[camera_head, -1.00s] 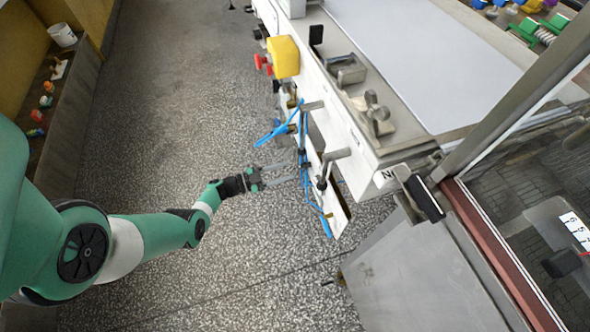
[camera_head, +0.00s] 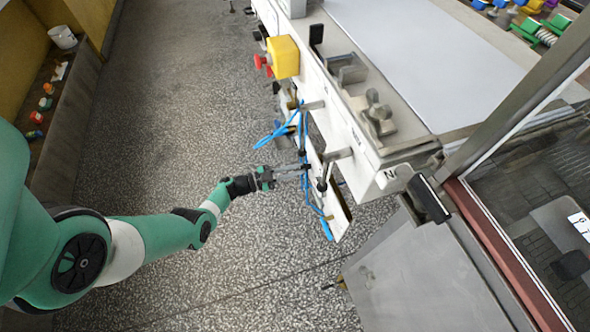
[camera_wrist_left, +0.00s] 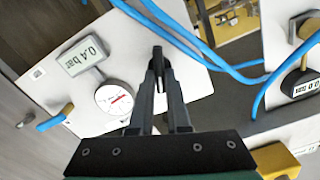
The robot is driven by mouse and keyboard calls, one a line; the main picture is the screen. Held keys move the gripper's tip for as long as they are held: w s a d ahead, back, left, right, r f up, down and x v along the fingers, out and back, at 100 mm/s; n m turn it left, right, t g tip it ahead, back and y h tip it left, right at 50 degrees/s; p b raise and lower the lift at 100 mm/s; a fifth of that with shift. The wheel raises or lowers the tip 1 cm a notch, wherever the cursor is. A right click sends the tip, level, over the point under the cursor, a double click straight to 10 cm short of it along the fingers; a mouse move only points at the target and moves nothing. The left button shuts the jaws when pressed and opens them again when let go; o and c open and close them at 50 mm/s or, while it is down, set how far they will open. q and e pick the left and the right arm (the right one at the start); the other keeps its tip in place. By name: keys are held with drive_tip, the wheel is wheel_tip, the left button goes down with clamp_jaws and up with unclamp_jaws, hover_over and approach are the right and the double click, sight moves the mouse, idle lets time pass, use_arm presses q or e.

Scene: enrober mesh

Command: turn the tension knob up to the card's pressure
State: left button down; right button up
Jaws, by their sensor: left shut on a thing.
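My left gripper (camera_head: 300,168) reaches the tubed panel on the machine's side. Its jaws (camera_wrist_left: 158,72) are nearly together, shut on a small dark part that I take to be the tension knob; the fingers hide most of it. In the left wrist view, a grey rectangle (camera_wrist_left: 86,56) reading "0.4 bar" is on the white panel (camera_wrist_left: 190,85), left of the fingers. A round dial (camera_wrist_left: 115,99) with red marking sits just below it. Whether the rectangle is the card or a readout I cannot tell. My right gripper is not in view.
Blue tubes (camera_wrist_left: 180,30) loop close to the fingers. Another small display (camera_wrist_left: 306,88) is at the right, its digits hard to read. A yellow box (camera_head: 284,57) with red buttons juts from the machine. The speckled floor (camera_head: 190,100) left of the machine is clear.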

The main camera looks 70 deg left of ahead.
use_arm(q)
drive_tip(key=shift+m, duration=0.5)
drive_tip(key=m, duration=1.6)
drive_tip(key=f+m, duration=0.1)
drive_tip(key=m, duration=0.7)
drive_tip(key=shift+m, duration=0.3)
drive_tip(key=c, duration=0.9)
unclamp_jaws()
